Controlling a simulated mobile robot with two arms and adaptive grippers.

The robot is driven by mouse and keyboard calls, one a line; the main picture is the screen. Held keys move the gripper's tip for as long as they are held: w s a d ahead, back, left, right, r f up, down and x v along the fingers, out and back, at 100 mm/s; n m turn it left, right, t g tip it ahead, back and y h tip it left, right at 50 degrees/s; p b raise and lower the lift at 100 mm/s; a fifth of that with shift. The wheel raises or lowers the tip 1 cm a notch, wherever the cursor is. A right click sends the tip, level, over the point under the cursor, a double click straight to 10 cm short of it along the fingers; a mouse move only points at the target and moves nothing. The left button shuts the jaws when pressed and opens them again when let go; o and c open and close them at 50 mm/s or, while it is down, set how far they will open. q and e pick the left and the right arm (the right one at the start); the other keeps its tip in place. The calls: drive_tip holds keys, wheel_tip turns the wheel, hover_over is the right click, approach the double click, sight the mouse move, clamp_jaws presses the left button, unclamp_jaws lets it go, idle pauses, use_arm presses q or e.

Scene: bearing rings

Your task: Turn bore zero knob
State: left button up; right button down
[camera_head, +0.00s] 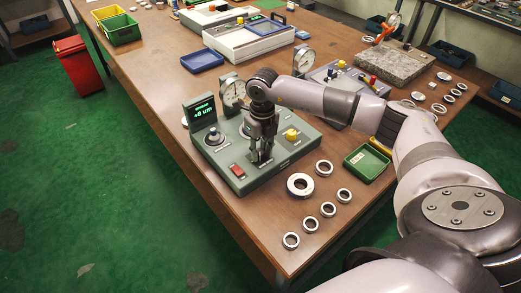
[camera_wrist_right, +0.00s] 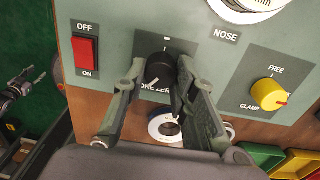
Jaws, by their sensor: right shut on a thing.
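The grey-green gauge box (camera_head: 222,172) stands on the bench with its small display (camera_head: 203,112) reading about +8 in green. My right gripper (camera_head: 261,156) points down at the front of the box. In the right wrist view, its two fingers (camera_wrist_right: 170,85) are shut on the black bore zero knob (camera_wrist_right: 159,68), one on each side. The knob's white pointer line tilts toward the lower left, away from the tick above it. The fingers partly hide the label below. A dark jointed part, perhaps my left gripper (camera_wrist_right: 22,88), shows small at the wrist view's left edge.
The red OFF/ON switch (camera_wrist_right: 86,50) and yellow clamp knob (camera_wrist_right: 268,94) flank the black knob. A dial gauge (camera_head: 233,91) stands behind. Several loose rings and a green tray (camera_head: 367,163) lie to the right. The bench's front left is clear.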

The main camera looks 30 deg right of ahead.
sight(262, 151)
drive_tip(key=shift+r, duration=0.1)
drive_tip(key=c, duration=1.3)
unclamp_jaws()
wheel_tip(262, 151, up, 12)
drive_tip(key=shift+d, duration=0.3)
